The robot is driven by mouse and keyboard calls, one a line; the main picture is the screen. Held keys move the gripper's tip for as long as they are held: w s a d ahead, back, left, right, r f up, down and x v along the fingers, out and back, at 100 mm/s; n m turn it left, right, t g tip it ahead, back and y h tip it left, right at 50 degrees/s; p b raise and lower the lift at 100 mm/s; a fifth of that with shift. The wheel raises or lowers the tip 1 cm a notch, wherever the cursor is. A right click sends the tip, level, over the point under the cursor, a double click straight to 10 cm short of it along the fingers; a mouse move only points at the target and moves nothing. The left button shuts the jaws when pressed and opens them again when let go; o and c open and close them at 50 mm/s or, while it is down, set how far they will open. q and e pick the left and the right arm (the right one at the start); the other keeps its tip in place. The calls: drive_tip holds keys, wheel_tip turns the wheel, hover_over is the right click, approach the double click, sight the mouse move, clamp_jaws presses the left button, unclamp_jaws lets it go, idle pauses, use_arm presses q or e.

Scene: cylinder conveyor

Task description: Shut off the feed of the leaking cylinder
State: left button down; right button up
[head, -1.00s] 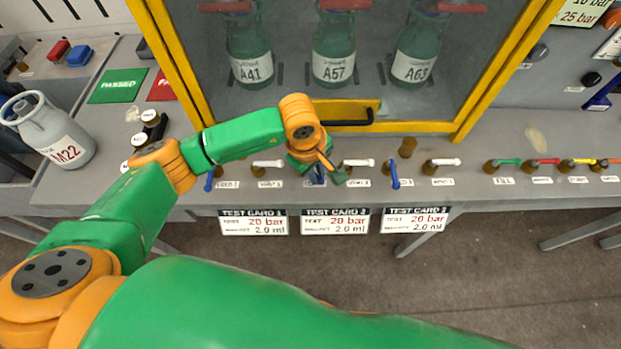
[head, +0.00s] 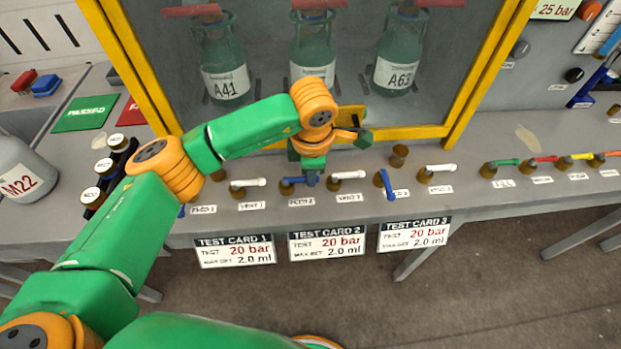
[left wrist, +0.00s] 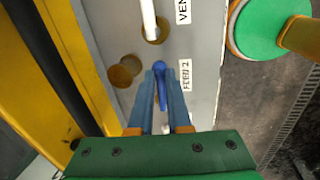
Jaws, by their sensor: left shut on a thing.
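My left gripper (head: 310,166) is at the bench front and is shut on the blue FEED 2 handle (left wrist: 160,72). In the head view this handle (head: 300,182) lies along the valve row, pointing right. The blue FEED 3 handle (head: 385,183) points toward the bench's front edge. The FEED 1 handle (head: 182,211) is mostly hidden by my arm. Green cylinders A41 (head: 223,60), the middle one (head: 312,48) and A63 (head: 398,55) stand behind the cabinet glass. The middle one's label is partly hidden by my arm. I cannot tell which cylinder leaks. My right gripper is not in view.
White vent handles stand between the feeds: VENT 1 (head: 247,183), VENT 2 (head: 347,175), VENT 3 (head: 437,168). The yellow cabinet frame (head: 470,90) is close behind the gripper. Coloured valves (head: 545,160) are at the right, the grey M22 cylinder (head: 22,170) at the left.

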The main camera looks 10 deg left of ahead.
use_arm(q)
drive_tip(key=shift+w+n, duration=0.2)
drive_tip(key=shift+n, duration=0.2)
drive_tip(key=c, duration=0.9)
unclamp_jaws()
drive_tip(key=shift+o, duration=0.2)
wheel_tip(320, 180, up, 7)
drive_tip(key=s+b, duration=0.1)
drive_tip(key=shift+s+d, duration=0.15)
drive_tip(key=shift+s, duration=0.05)
